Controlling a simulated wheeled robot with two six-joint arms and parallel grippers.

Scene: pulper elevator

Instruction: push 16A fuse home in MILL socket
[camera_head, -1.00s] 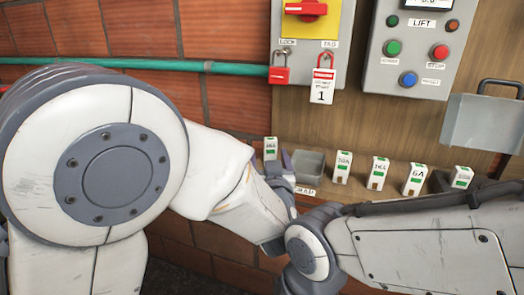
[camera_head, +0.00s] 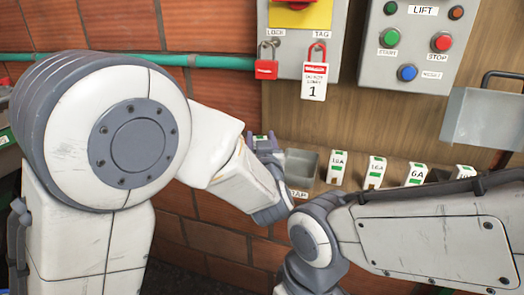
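My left gripper (camera_head: 263,142) is at the left end of the wooden fuse ledge, left of the grey tray. Its fingers are small and partly hidden by my wrist, so their opening and any grip are unclear. The fuse seen there earlier is not visible now. Two white-and-green fuses that seem to read 16A, one nearer (camera_head: 337,167) and one further right (camera_head: 375,172), stand on the ledge. A 6A fuse (camera_head: 416,174) stands right of them. My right arm crosses the lower right; its gripper is out of view. I cannot make out a MILL socket label.
A grey tray (camera_head: 315,160) sits beside my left gripper. Another fuse (camera_head: 465,172) is partly hidden by my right arm. Above are a red padlock (camera_head: 266,69), a tag numbered 1 (camera_head: 314,88), and the LIFT panel (camera_head: 420,75). A metal bin (camera_head: 484,118) hangs at right.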

